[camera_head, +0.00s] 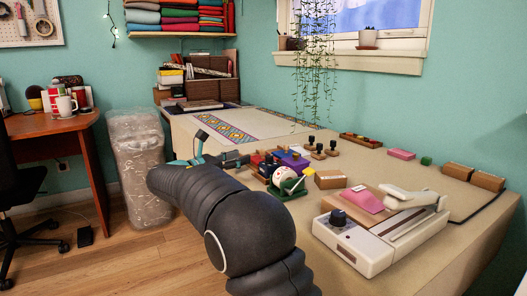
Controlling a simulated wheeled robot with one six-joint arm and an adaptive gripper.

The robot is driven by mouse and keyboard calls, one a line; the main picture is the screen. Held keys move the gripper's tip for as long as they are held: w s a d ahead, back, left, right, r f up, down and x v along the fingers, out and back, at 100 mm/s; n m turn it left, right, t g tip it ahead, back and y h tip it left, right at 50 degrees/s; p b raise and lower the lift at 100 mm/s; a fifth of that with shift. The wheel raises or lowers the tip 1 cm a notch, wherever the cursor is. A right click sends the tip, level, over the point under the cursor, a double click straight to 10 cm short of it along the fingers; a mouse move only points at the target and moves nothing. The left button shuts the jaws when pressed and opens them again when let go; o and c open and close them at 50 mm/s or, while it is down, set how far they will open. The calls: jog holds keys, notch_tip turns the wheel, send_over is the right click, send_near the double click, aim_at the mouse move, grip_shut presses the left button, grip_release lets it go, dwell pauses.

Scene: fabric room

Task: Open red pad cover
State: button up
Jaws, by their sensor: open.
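A cluster of small coloured pads or boxes stands on the table just right of my gripper. A dark red one (257,158) is at its left side, next to a purple one (294,161). Which of them has the red pad cover, and whether it is shut, is too small to tell. My gripper (243,158) is open at the left edge of the cluster, close to the dark red box. I cannot tell whether it touches it. My arm hides part of the table in front.
A round white and green object (286,180) and a cardboard box (330,180) stand right of the gripper. A cream machine (365,250) with a pink piece (362,200) is at front right. Several small stamps (318,152) stand behind. The table's (360,155) back middle is mostly clear.

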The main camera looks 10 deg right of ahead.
aim_at(263, 150)
jog(key=x, duration=1)
jog(key=shift+c, duration=0.2)
grip_shut()
